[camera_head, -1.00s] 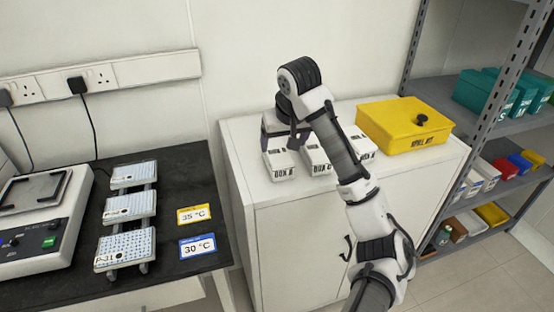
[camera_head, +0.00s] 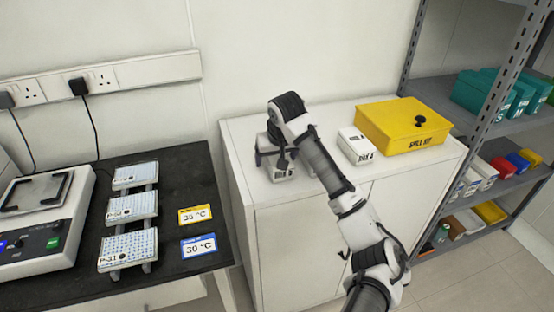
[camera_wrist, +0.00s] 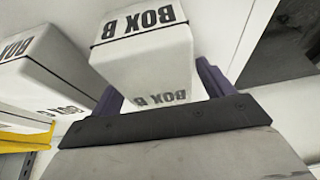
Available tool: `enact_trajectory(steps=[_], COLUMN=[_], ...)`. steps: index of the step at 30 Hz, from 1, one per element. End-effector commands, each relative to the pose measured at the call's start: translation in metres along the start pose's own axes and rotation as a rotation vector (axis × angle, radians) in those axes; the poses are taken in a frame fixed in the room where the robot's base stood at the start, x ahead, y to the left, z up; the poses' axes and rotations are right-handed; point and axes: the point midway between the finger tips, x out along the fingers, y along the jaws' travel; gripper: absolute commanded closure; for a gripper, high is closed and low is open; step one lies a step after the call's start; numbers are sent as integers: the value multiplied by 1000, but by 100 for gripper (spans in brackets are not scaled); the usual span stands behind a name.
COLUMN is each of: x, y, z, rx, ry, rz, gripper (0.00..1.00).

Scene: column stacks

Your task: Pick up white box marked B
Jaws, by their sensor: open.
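The white box marked B (camera_wrist: 155,75) stands upright on the white cabinet top, with BOX B printed on its top and front. In the wrist view it sits between the two purple fingers of my gripper (camera_wrist: 160,92). My gripper is open around the box's near end; whether the fingers touch it cannot be told. In the head view my gripper (camera_head: 274,158) is down over this box (camera_head: 284,175), which my wrist mostly hides.
Another white box (camera_wrist: 40,65) stands close beside it; its letter is unclear. A white box (camera_head: 357,146) and a yellow spill kit case (camera_head: 403,124) stand to the right on the cabinet (camera_head: 250,195). My arm hides part of the cabinet top. A dark bench (camera_head: 205,165) is at left.

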Motion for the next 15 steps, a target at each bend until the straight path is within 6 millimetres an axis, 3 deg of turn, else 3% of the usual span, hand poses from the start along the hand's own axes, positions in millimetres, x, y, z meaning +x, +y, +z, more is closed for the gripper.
enact_trajectory(steps=[11, 15], x=[2, 3], y=[0, 0], z=[1, 1], rx=[0, 0], ry=[-1, 0], rz=[0, 0], gripper=[20, 34])
